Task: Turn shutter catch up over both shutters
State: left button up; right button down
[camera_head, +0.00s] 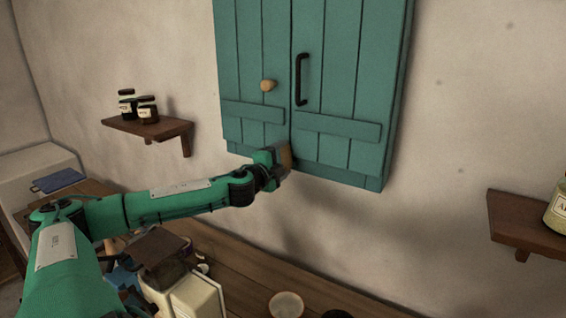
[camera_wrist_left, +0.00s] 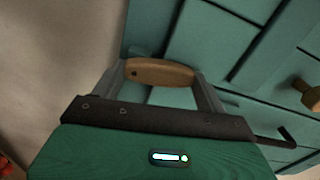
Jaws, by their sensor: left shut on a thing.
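Two green plank shutters hang closed on the wall: the left shutter (camera_head: 240,60) has a round wooden knob (camera_head: 268,85), and the right shutter (camera_head: 345,60) has a black bar handle (camera_head: 302,80). The small wooden shutter catch (camera_head: 287,157) is at their bottom edge, by the seam, and looks roughly upright. My left gripper (camera_head: 279,158) is shut on it, coming from the lower left. In the left wrist view the catch (camera_wrist_left: 160,72) lies between the two fingers, with green boards behind. The gripper partly hides the catch in the head view. My right gripper is not in view.
A wall shelf (camera_head: 150,127) with dark jars (camera_head: 147,109) is at the left. Another shelf (camera_head: 515,218) with a jar (camera_head: 558,208) is at the right. A wooden counter (camera_head: 245,268) below holds a pale bowl (camera_head: 286,304). The wall between shutters and right shelf is clear.

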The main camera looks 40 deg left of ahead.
pick_arm(q)
jog(key=shift+d+f+m, duration=0.1)
jog(key=shift+d+m, duration=0.15)
jog(key=shift+m, duration=0.55)
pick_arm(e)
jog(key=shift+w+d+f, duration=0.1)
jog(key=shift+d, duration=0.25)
pick_arm(q)
jog(key=o, duration=1.4)
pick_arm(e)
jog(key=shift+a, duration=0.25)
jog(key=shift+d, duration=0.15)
pick_arm(q)
jog(key=shift+s+d, duration=0.15)
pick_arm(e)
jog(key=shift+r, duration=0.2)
